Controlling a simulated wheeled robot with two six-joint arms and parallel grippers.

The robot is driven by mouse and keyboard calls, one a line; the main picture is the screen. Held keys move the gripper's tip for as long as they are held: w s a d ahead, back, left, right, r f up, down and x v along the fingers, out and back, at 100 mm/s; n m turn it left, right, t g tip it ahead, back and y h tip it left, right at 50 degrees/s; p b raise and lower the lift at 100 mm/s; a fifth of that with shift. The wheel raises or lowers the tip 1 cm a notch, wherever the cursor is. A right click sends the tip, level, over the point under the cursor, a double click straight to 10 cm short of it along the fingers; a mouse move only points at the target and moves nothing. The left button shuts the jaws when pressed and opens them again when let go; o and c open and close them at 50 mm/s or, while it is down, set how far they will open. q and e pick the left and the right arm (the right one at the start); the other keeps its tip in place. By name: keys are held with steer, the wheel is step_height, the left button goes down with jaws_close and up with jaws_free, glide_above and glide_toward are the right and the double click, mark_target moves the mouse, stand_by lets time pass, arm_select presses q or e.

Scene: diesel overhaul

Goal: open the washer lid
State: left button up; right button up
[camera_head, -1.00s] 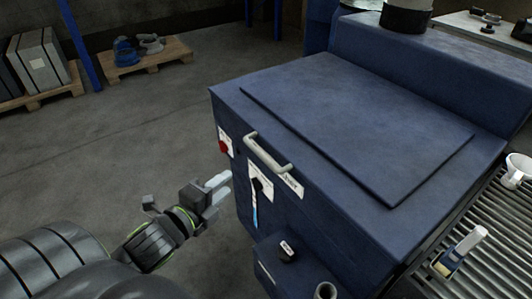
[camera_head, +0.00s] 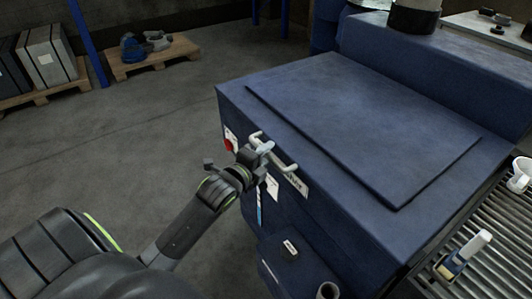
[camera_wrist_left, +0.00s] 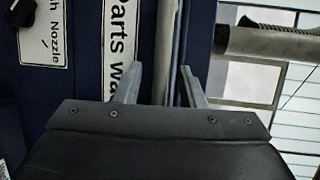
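The washer (camera_head: 330,215) is a dark blue cabinet. Its lid (camera_head: 370,125) lies flat and shut on top. A pale bar handle (camera_head: 288,168) sits at the front edge, above the white label. My left gripper (camera_head: 262,147) is at the left part of this handle, partly covering it. In the left wrist view, the two fingers of my left gripper (camera_wrist_left: 163,85) stand apart with the handle bar (camera_wrist_left: 167,45) running between them. A gap shows beside the bar, so the fingers look open around it. My right gripper is not in view.
A blue box (camera_head: 290,262) juts from the washer's front. Pallets (camera_head: 155,60) stand at the back left. The floor left of the washer is clear.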

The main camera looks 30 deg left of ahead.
arm_select(q)
steer(key=shift+w, duration=0.25)
jaws_close()
